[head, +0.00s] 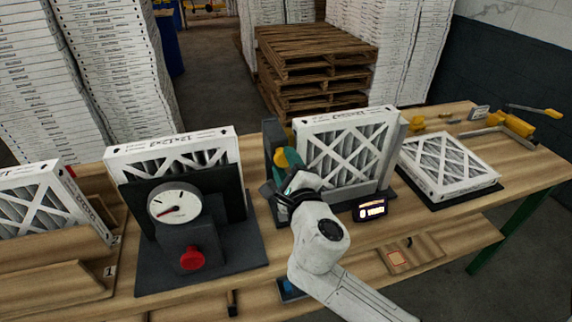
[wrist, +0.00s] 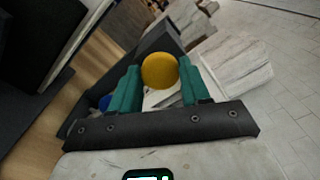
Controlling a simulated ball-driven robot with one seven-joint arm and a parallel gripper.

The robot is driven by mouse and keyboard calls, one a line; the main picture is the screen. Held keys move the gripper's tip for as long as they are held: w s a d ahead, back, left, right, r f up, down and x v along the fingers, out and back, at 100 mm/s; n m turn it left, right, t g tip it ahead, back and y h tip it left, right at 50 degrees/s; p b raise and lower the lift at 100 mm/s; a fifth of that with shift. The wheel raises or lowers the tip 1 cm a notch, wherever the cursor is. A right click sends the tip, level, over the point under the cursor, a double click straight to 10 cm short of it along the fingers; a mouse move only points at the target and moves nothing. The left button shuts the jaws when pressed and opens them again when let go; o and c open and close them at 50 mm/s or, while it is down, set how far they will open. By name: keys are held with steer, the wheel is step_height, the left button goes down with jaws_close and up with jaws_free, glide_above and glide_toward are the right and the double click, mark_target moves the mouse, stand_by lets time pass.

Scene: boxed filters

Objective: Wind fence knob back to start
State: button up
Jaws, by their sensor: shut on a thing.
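The fence knob is a round yellow knob (wrist: 159,71) between the green fingers of my gripper (wrist: 155,88) in the wrist view. The fingers are shut on it. In the head view the knob (head: 290,157) shows at the top of my gripper (head: 291,178), at the left end of the dark fixture. A boxed filter (head: 345,160) stands upright in that fixture, just right of my gripper. A small lit display (head: 370,209) stands in front of it. My gripper hides the knob's mount and part of the fixture.
A dark gauge stand with a white dial (head: 174,203) and red knob (head: 192,258) stands left of my gripper. Another filter (head: 449,165) lies flat at right. Filters in a wooden rack (head: 62,278) stand at far left. Yellow-handled clamps (head: 515,122) sit at the far right.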

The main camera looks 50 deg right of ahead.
steer(key=shift+f, duration=0.15)
stand_by(0.3)
steer(key=o, duration=1.1)
steer(key=shift+c, duration=0.2)
steer(key=b+v, duration=0.2)
steer(key=v, duration=0.9)
steer(key=shift+w, duration=0.1)
steer(key=s+d+f+m+g+y+b, duration=0.15)
steer(key=s+f+m+g, duration=0.25)
steer(key=f+m, duration=0.6)
steer(key=s+d+f+m+g+y+b, duration=0.15)
steer(key=s+f+m+g, duration=0.45)
steer(key=m, duration=0.6)
steer(key=s+a+f+m+g+y, duration=0.2)
steer(key=a+f+m, duration=0.3)
steer(key=m, duration=0.5)
steer(key=s+a+f+m+g+y, duration=0.2)
steer(key=s+a+f+m+y, duration=0.1)
steer(key=f+m, duration=0.5)
steer(key=shift+s+a+m+y, duration=0.2)
steer(key=shift+a+m+y, duration=0.75)
steer(key=shift+a, duration=0.25)
